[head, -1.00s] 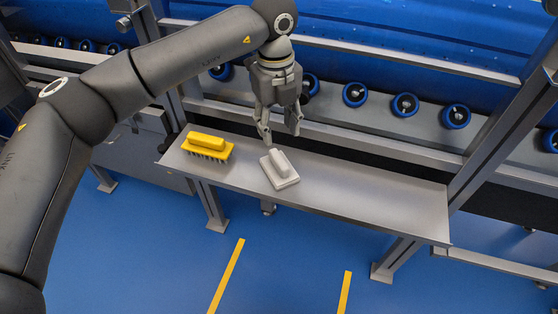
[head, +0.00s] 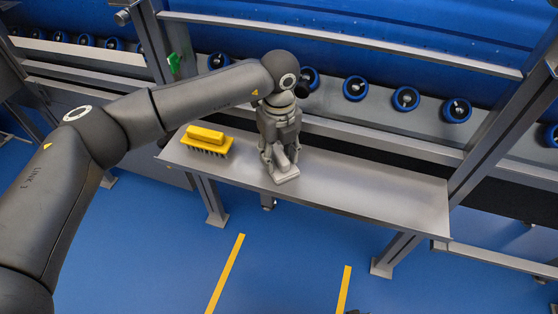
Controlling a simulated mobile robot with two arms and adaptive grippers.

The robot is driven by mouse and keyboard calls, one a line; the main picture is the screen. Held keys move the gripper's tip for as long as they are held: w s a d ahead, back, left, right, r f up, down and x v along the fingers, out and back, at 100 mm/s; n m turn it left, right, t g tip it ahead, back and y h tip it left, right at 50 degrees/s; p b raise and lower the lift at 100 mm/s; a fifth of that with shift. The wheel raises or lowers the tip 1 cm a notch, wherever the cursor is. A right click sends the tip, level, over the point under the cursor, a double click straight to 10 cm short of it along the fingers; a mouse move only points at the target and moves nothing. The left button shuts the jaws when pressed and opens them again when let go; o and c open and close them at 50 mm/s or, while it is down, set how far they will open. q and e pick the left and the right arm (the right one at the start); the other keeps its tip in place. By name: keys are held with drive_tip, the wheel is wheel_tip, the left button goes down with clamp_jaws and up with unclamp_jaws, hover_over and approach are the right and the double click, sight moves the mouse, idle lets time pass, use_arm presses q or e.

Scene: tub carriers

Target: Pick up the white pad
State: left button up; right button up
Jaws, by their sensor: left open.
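The white pad (head: 287,177) lies on the grey metal shelf (head: 370,193), left of its middle. It has a flat base and a raised grip on top. My left gripper (head: 280,160) is down at the pad, pointing downward. Its fingers are open, one on each side of the raised grip. They hide much of the pad's top, and I cannot tell whether they touch it. My right gripper does not show.
A yellow brush (head: 207,138) with dark bristles stands on the shelf left of the pad. The shelf's right part is bare. Behind it run a rail and blue rollers (head: 405,99). A grey post (head: 495,130) rises at the right.

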use_arm(q)
drive_tip(key=shift+r, duration=0.1)
clamp_jaws()
drive_tip(key=shift+r, duration=0.1)
